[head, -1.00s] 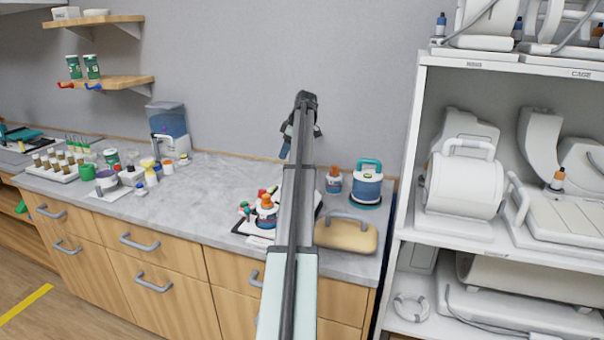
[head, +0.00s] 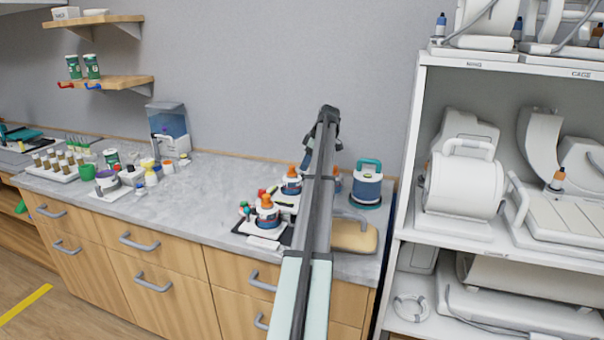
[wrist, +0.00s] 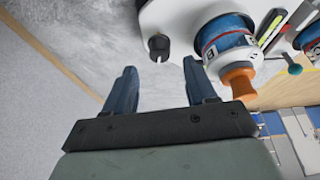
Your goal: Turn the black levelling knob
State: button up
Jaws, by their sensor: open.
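The black levelling knob (wrist: 159,47) shows in the wrist view as a small dark round piece with a notch, at the edge of a white base (wrist: 178,22). My gripper (wrist: 157,68) is open and empty, its two blue fingers pointing at the knob. The knob lies just past the fingertips and roughly between them in the picture; I cannot tell the remaining distance. A blue-and-white labelled container with an orange cap (wrist: 237,85) sits on the same base, close to the right finger. In the head view my arm covers part of this area, and I cannot make out the knob.
In the head view, a white device with orange-topped containers (head: 267,215) stands left of my arm. A tan case (head: 354,237) and a teal-handled canister (head: 367,185) stand right of it. A white shelf unit (head: 408,150) rises further right. The middle of the grey counter (head: 205,195) is clear.

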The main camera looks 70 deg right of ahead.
aim_at(301, 174)
jog(key=shift+x, duration=2.7)
jog(key=shift+c, duration=0.3)
grip_shut()
